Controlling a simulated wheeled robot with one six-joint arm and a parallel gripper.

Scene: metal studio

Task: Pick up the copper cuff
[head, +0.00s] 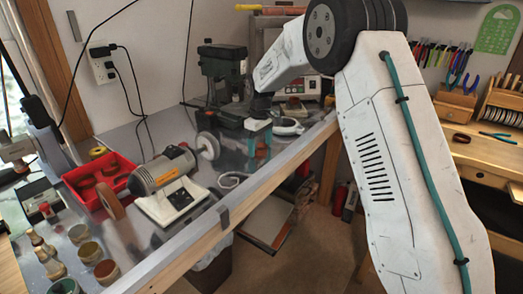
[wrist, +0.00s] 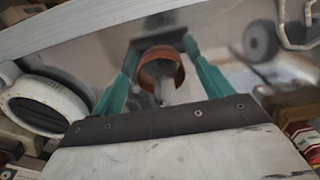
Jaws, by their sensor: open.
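The copper cuff (wrist: 161,64) shows in the wrist view as an open reddish-brown ring. It lies between the two teal fingers of my gripper (wrist: 160,50), near their tips. A gap shows on each side of it, so the fingers look apart from it. In the head view my gripper (head: 258,147) points down over the grey bench top, with its teal fingers spread. The cuff cannot be made out there; the gripper seems to hide it.
A bench grinder (head: 165,180) and a red tray (head: 118,166) stand to the left. A green drill press (head: 222,68) stands behind. A white ring-shaped thing (wrist: 42,104) is close to my gripper, left in the wrist view. The bench's front edge (head: 270,168) runs nearby.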

